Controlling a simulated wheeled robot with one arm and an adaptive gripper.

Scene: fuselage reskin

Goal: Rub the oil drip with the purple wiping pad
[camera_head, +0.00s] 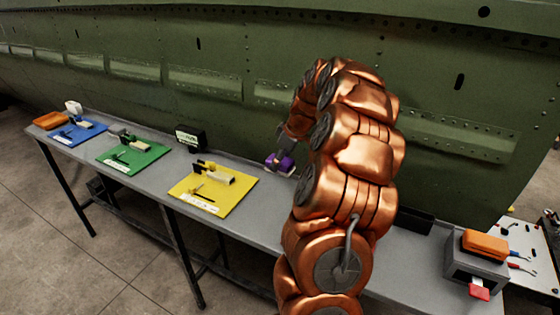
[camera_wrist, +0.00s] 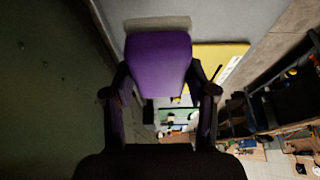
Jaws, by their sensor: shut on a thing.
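The purple wiping pad (camera_head: 281,163) is held just above or at the grey bench top, close to the green fuselage side; I cannot tell whether it touches. In the wrist view the purple pad (camera_wrist: 158,58) sits between the two dark fingers. My gripper (camera_wrist: 160,88) is shut on it, one finger on each side. In the head view my gripper (camera_head: 286,150) is small and partly hidden behind my copper arm. A pale grey-brown strip (camera_wrist: 157,23) shows just beyond the pad. I cannot make out the oil drip in either view.
The grey bench (camera_head: 240,220) carries yellow (camera_head: 235,190), green (camera_head: 148,157) and blue (camera_head: 92,133) mats with small parts. A black box (camera_head: 190,138) stands at the back. The green fuselage (camera_head: 200,60) rises behind. At right is a grey box (camera_head: 470,266) with an orange item.

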